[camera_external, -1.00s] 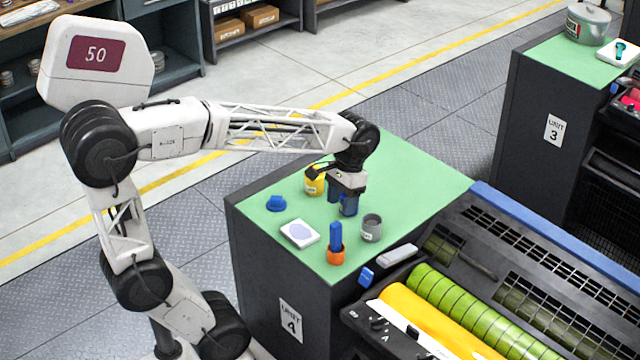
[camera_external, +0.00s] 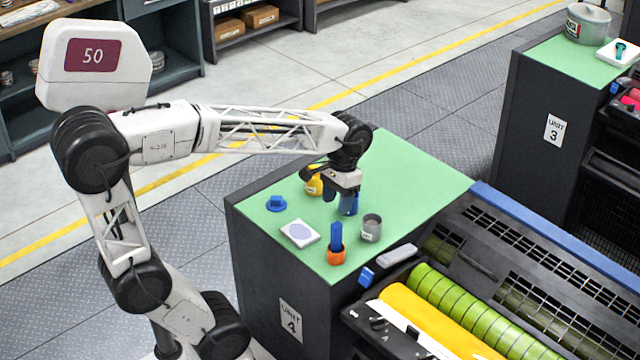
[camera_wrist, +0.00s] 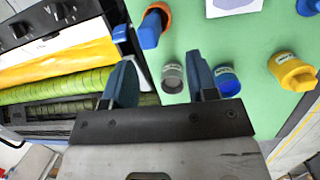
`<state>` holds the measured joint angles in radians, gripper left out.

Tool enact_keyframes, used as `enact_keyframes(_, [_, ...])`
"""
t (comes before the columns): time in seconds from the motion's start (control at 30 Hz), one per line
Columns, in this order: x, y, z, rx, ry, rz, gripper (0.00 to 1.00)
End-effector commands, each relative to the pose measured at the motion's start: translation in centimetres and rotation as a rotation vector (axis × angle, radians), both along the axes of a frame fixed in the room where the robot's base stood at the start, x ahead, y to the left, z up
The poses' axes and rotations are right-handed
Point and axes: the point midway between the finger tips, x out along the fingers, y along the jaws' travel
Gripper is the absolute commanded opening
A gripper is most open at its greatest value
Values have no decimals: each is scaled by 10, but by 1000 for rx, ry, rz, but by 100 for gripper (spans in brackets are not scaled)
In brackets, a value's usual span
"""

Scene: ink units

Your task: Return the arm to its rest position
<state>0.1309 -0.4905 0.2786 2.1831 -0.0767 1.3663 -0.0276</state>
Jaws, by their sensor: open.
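My gripper (camera_external: 342,200) hangs above the green top (camera_external: 420,180) of unit 4, fingers pointing down. In the wrist view its two blue fingers (camera_wrist: 159,66) stand wide apart with nothing gripped between them. A blue ink pot (camera_external: 349,206) is just below and partly behind the gripper; in the wrist view the blue pot (camera_wrist: 227,80) lies right of the right finger. A grey pot (camera_external: 371,228) stands to its right; in the wrist view the grey pot (camera_wrist: 172,78) shows in the gap between the fingers, beyond them. A yellow pot (camera_external: 314,186) is partly hidden behind the gripper.
An orange holder (camera_external: 336,256) with a blue handled tool stands at the front. A white pad (camera_external: 300,233) with a lilac patch and a blue cap (camera_external: 276,203) lie left. The press with green and yellow rollers (camera_external: 470,300) is at right. The green top's back right is clear.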

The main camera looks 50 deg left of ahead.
Motion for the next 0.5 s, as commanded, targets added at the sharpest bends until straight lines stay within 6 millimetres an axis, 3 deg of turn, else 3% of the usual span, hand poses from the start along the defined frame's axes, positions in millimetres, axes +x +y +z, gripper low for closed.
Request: enact_keyframes(0.5, [-68, 53, -44, 30, -377, 62, 53])
